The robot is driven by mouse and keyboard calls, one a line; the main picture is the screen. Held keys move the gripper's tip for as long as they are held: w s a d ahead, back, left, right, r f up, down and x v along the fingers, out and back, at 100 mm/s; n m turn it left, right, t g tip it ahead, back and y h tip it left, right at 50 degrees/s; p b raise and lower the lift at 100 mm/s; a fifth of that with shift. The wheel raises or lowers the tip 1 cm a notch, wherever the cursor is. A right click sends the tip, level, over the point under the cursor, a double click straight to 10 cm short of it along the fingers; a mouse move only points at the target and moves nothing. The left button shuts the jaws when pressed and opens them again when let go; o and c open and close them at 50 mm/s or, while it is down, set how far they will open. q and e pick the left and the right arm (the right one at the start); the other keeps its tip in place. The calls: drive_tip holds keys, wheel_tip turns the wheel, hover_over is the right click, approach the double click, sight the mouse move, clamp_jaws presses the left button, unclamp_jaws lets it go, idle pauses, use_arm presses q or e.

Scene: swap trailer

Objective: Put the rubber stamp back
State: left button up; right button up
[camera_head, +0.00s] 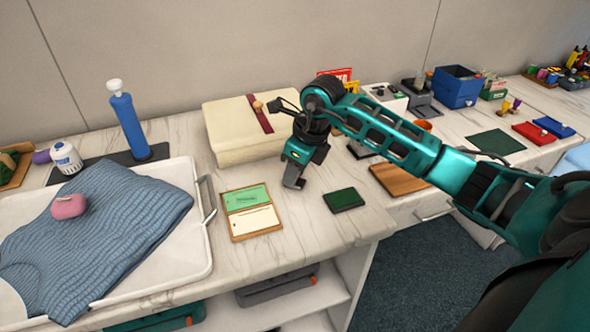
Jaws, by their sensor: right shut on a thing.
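My right gripper (294,180) points down over the counter, between a small wooden tray (232,230) and a dark green pad (343,199). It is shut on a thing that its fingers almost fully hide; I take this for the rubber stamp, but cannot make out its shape. The tray holds a green card and a cream card. The green pad lies flat on the counter, right of the gripper. My left gripper is not in view.
A cream box (228,135) with a dark red band stands behind the gripper. A white tray (195,255) with a blue cloth (110,230) and pink soap (69,206) is at left. A blue bin (457,87) stands at back right. Bare marble shows before the pad.

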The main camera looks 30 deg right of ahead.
drive_tip(key=shift+f, duration=0.1)
drive_tip(key=o, duration=0.9)
drive_tip(key=shift+c, duration=0.2)
drive_tip(key=shift+r, duration=0.45)
drive_tip(key=v, duration=1.1)
drive_tip(key=shift+r+p, duration=0.25)
drive_tip(key=shift+p, duration=0.05)
